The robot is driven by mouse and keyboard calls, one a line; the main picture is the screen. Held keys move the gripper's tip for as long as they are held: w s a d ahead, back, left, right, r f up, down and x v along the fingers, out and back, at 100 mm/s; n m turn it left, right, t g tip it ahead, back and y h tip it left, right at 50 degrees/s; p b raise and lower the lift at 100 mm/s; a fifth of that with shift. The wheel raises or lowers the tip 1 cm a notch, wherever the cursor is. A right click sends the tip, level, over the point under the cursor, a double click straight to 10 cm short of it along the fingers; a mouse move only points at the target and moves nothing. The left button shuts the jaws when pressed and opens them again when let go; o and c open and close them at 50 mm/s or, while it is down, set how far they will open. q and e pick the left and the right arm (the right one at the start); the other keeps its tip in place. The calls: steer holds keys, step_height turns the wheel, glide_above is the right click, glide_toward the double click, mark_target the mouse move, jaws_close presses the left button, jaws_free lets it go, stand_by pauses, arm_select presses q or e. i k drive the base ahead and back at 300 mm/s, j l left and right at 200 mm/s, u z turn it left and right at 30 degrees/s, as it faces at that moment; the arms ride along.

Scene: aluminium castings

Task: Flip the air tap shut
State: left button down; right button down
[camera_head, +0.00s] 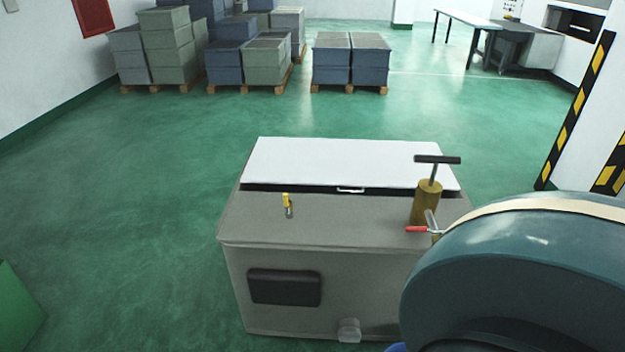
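A grey cabinet (330,218) with a raised white lid panel (345,162) stands in front of me. On its top left is a small fitting with a yellow handle (286,199) standing roughly upright; this may be the air tap. On the top right is a brass cylinder (425,203) with a dark T-handle (437,160). Beside the cylinder, a metal lever with a red grip (416,229) points left; its base is partly hidden. I cannot tell for certain which fitting is the air tap. Neither of my grippers is in view.
A large teal rounded body with a cream band (535,270) fills the lower right and hides the cabinet's right side. A dark panel (285,287) is on the cabinet front. Stacked crates (350,60) stand far behind.

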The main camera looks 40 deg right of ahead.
mark_target(285, 194)
steer(key=i+j+z, duration=0.25)
steer(key=i+z, duration=0.1)
steer(key=z, duration=0.15)
steer(key=i, duration=0.5)
